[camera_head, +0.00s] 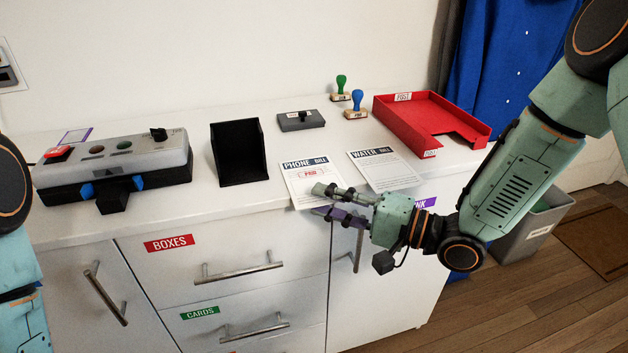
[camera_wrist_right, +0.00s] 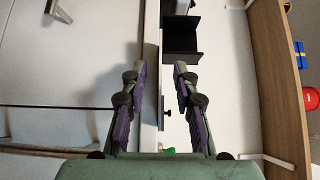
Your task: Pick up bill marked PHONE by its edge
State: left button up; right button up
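The bill marked PHONE (camera_head: 306,173) lies flat on the white counter with its lower edge at the counter's front edge. It has a dark heading and a red PAID mark. My right gripper (camera_head: 318,199) is at the bill's lower right part, one finger above the other, and the fingers hide that corner. In the right wrist view the fingers (camera_wrist_right: 161,70) are apart, one on each side of the counter's edge. I cannot tell whether they touch the bill. The bill is not clearly visible in that view. My left arm shows at the left edge, but its gripper is out of view.
The WATER bill (camera_head: 385,170) lies just right of the PHONE bill. A black holder (camera_head: 238,153) stands to the left, beside a grey machine (camera_head: 113,163). A red tray (camera_head: 465,122), two stamps and a grey stamp pad (camera_head: 301,121) are behind. Drawer handles project below.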

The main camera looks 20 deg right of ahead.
grip_shut()
jog(key=shift+r, duration=0.1)
